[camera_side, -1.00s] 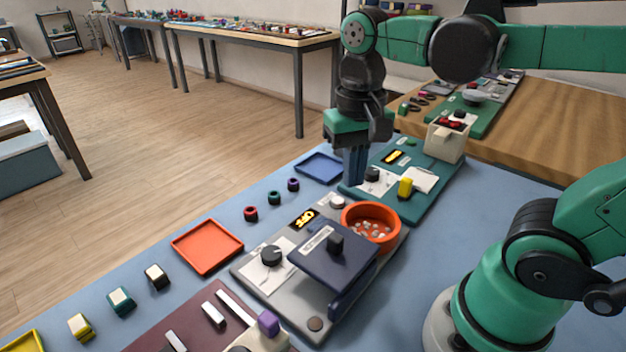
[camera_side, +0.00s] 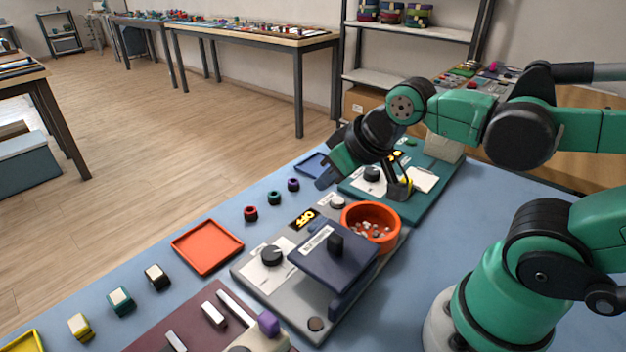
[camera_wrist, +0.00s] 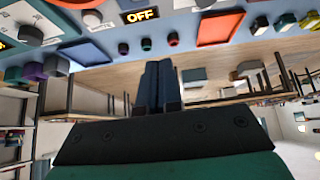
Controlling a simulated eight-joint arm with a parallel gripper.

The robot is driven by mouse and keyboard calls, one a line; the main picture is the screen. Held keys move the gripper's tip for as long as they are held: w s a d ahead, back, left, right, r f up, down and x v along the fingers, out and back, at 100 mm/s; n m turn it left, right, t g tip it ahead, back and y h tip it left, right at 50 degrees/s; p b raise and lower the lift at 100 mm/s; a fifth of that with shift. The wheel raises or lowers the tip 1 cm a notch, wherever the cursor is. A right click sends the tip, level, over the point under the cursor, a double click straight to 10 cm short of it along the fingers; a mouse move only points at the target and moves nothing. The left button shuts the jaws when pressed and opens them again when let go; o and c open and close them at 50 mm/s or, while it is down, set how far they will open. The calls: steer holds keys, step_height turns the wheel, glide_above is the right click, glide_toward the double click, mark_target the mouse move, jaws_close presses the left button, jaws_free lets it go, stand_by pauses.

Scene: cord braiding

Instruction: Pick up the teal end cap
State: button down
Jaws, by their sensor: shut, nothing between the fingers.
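The teal end cap (camera_side: 274,198) is a small dark teal ring on the blue mat, between a red cap (camera_side: 250,213) and a purple cap (camera_side: 293,185). It also shows in the wrist view (camera_wrist: 146,44), just beyond my fingertips in the picture. My gripper (camera_side: 326,179) is tilted, with its fingers pointing down and left, to the right of the caps in the side view and apart from them. Its fingers are together and empty in the wrist view (camera_wrist: 159,64).
A blue tray (camera_side: 310,165) is partly behind my gripper. A grey press-like station (camera_side: 250,280) with an orange bowl (camera_side: 345,220) stands in front. An orange tray (camera_side: 207,248) lies left of the caps. The mat around the caps is clear.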

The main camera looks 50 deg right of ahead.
stand_by(0.3)
steer(key=shift+c, duration=2.4)
jaws_free()
steer(key=n+g+y, duration=0.1)
steer(key=n+g, duration=0.2)
glide_toward(274, 194)
steer(key=shift+x, duration=1.25)
steer(key=shift+w+d+f+n, duration=0.1)
steer(key=shift+w+f+n, duration=0.2)
steer(key=shift+f, duration=0.25)
steer(key=shift+x, duration=2.7)
